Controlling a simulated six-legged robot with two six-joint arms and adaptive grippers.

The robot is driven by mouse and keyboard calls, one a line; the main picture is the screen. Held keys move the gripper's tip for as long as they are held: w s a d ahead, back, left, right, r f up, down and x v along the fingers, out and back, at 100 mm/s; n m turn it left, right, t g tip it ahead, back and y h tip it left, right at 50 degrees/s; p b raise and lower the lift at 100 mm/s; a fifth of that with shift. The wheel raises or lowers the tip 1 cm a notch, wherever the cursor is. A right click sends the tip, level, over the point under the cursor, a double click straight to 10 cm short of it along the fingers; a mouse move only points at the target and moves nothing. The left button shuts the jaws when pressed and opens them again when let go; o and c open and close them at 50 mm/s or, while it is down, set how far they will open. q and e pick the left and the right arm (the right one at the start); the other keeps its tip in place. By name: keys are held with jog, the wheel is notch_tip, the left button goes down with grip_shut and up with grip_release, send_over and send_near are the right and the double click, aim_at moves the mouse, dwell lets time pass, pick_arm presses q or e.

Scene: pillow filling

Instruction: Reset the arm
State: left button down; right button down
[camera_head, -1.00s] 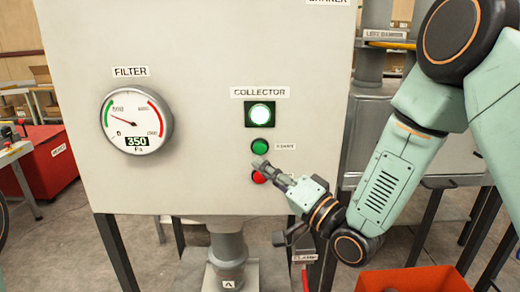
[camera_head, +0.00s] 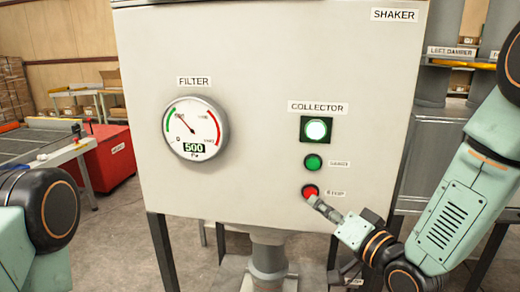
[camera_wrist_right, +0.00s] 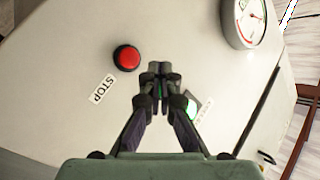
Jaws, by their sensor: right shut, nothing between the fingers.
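My right gripper (camera_head: 322,206) is shut and empty, in front of the white control panel (camera_head: 250,180), just below and right of the red stop button (camera_head: 310,191). In the right wrist view the shut fingertips (camera_wrist_right: 160,72) are right of the red button (camera_wrist_right: 127,57), which shows whole; whether they touch the panel I cannot tell. The green button (camera_head: 313,162) is above the red one. My left arm shows at the left edge of the head view; its gripper is out of view.
The lit collector lamp (camera_head: 316,130) is above the buttons. The filter gauge (camera_head: 196,128) on the left reads 500. A red bin (camera_head: 108,155) and a table (camera_head: 40,146) stand at the left. A duct (camera_head: 268,262) is below the panel.

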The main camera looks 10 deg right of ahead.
jog(key=s+d+f+n+g+h+b, duration=0.15)
jog(key=s+f+g+h, duration=0.35)
jog(key=f, duration=0.8)
jog(key=s+d+f+n+g+b, duration=0.15)
jog(key=s+f+g, duration=0.25)
jog(key=s+f, duration=0.65)
jog(key=s+d+f+g+h+b, duration=0.2)
jog(key=s+f+g+b, duration=0.4)
jog(key=s+f, duration=1.3)
jog(key=shift+s+n+g, duration=0.3)
jog(key=shift+s+g, duration=0.5)
jog(key=shift+s, duration=0.35)
jog(key=shift+r, duration=0.1)
